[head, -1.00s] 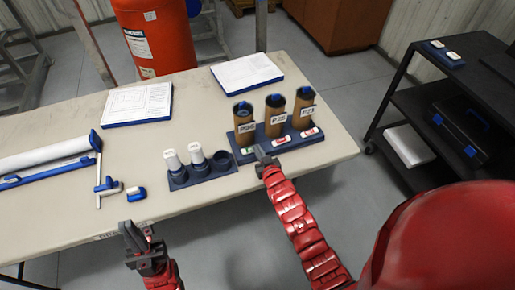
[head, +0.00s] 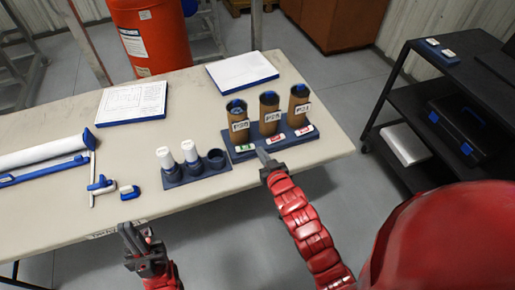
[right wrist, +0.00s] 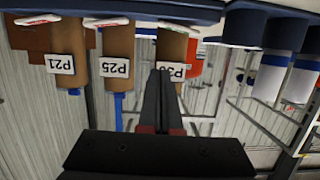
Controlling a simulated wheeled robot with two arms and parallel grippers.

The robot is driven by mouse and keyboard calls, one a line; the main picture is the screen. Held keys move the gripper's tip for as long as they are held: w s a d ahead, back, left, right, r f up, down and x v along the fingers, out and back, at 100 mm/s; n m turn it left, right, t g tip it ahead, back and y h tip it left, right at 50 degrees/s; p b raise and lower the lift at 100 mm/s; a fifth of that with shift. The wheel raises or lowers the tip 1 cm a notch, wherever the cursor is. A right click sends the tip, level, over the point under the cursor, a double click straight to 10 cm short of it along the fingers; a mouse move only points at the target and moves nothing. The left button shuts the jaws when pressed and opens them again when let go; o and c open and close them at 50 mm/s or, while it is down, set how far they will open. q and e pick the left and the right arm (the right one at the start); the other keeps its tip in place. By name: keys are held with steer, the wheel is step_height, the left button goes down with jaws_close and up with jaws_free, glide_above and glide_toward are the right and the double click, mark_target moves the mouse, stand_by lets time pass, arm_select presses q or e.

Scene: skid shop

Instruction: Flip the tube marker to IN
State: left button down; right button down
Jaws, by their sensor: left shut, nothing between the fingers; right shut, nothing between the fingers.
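Three brown cardboard tubes, left (head: 237,112), middle (head: 269,104) and right (head: 299,96), stand upright in a blue rack (head: 258,150). In front of each lies a small white marker: the left one (head: 244,148) shows green, the middle one (head: 276,138) and right one (head: 304,130) show red. Their words are too small to read. My right gripper (head: 262,153) is shut and empty at the rack's front edge, between the left and middle markers; whether it touches is unclear. In the right wrist view its fingers (right wrist: 163,75) overlap the left tube's label. My left gripper (head: 130,232) is shut and empty at the table's front edge.
A blue holder (head: 197,173) with two white-capped bottles stands left of the rack. Clipboards (head: 132,103) (head: 241,71) lie behind. A long white roll (head: 40,151) and small blue parts (head: 102,186) lie at the left. A black cart (head: 440,100) stands at the right.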

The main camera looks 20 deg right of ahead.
steer(key=shift+v, duration=1.45)
steer(key=shift+d, duration=0.2)
